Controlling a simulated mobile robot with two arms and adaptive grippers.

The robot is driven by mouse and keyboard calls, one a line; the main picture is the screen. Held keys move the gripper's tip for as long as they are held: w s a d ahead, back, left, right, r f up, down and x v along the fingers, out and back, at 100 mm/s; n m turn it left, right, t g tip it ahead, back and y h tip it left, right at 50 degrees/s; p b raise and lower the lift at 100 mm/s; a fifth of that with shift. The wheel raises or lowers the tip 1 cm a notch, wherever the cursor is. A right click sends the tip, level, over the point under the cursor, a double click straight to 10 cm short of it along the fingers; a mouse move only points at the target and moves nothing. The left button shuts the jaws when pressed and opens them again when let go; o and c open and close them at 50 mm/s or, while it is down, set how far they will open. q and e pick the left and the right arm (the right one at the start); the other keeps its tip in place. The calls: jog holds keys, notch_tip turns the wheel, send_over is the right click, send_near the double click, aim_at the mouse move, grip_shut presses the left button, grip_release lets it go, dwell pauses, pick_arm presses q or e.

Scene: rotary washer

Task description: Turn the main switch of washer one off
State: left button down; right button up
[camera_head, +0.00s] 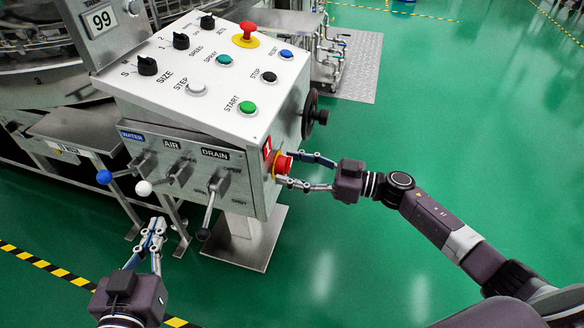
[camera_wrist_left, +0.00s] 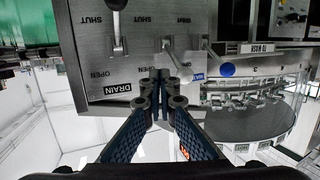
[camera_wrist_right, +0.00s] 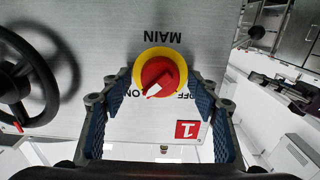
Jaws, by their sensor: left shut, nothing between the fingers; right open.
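The main switch of washer one (camera_head: 284,164) is a red knob on a yellow ring, on the right side face of the control box beside a red "1" label. In the right wrist view the knob (camera_wrist_right: 160,73) has MAIN, ON and OFF lettering around it, and its white mark lies on the ON side. My right gripper (camera_head: 294,170) is open, with one finger on each side of the knob; contact cannot be told. My left gripper (camera_head: 153,228) is shut and empty, low in front of the box, below the valve levers.
The control box (camera_head: 165,108) has several knobs and buttons on top, including a red emergency stop (camera_head: 247,33). A black handwheel (camera_head: 312,115) juts out near the switch. Valve levers with blue (camera_head: 104,177) and white balls hang at the front. Green floor to the right is clear.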

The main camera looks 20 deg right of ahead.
jog(key=c, duration=1.2)
jog(key=shift+o, duration=0.2)
pick_arm(q)
jog(key=shift+f, duration=0.2)
pick_arm(e)
jog(key=shift+n, duration=0.3)
pick_arm(q)
notch_tip(320, 180, up, 12)
jog(key=d+t+h+b, duration=0.1)
jog(key=t+b, duration=0.1)
jog(key=t, duration=0.3)
jog(key=shift+d+f+t+h, duration=0.2)
jog(key=shift+f+t+h, duration=0.1)
jog(key=shift+t, duration=0.1)
pick_arm(e)
jog(key=shift+n, duration=8.8)
